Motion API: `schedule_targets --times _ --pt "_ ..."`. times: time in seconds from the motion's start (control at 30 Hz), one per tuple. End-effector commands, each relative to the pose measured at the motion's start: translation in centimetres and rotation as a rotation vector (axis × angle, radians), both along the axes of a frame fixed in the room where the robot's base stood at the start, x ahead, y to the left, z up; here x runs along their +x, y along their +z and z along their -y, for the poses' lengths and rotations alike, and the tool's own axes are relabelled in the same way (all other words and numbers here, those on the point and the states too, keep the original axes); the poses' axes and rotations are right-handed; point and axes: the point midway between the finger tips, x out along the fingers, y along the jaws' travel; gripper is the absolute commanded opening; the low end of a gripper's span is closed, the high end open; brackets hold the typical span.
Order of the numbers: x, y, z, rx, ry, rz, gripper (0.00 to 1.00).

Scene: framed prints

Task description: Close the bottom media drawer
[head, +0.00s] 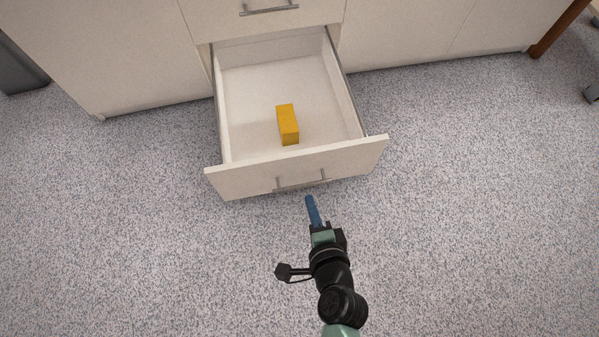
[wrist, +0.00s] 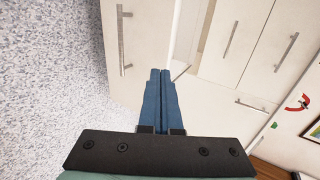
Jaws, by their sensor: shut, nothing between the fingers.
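The bottom drawer (head: 235,180) is pulled out from the white cabinet in the head view, with a yellow-orange block (head: 287,125) lying inside. Its front carries a grey bar handle (head: 301,182). In the wrist view the drawer front (wrist: 146,40) is at the upper middle, with its handle (wrist: 124,40) upright in the picture. I cannot tell whether the fingertips touch the drawer front.
Above the open drawer is a closed drawer with a bar handle (head: 269,10). Closed cabinet fronts (head: 420,35) flank it. A dark bin-like object (head: 18,68) stands far left, and a brown wooden leg (head: 558,28) far right. The speckled carpet (head: 470,200) around is clear.

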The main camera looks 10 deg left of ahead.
Motion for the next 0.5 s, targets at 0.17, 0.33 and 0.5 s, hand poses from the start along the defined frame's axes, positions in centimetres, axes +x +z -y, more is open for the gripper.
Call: schedule_targets --times 0.17,0.33,0.5 --pt "0.3 -1.3 0.0 0.010 -0.007 -0.012 0.00" --pt "2.6 -2.8 -0.8 0.009 -0.006 -0.007 0.00" --pt "5.7 -4.7 -1.9 0.010 -0.005 -0.008 0.00"
